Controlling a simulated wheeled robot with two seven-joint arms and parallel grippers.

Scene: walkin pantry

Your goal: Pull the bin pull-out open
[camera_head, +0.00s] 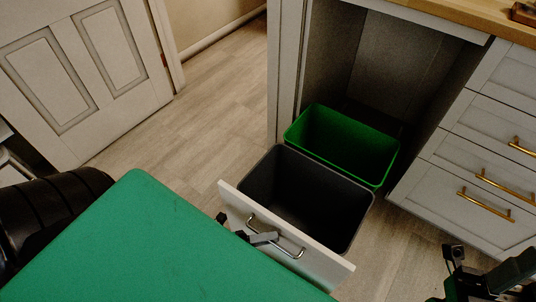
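The bin pull-out stands out from the cabinet, with its white front panel (318,268) well clear of the cabinet opening. A metal bar handle (290,251) is on the panel's outer face. Behind the panel sit a dark grey bin (350,215) and, farther in, a green bin (345,150), both empty as far as I see. My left gripper (250,234) is at the handle's left part, with a grey finger overlapping the bar. Its grip is partly hidden, so I cannot tell whether it is closed on the bar. My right gripper (478,268) is at the lower right, away from the pull-out.
A drawer cabinet (475,150) with brass handles stands right of the opening, under a wooden countertop (460,15). A panelled white door (80,70) is at the left. Floor (200,120) between door and cabinet is clear.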

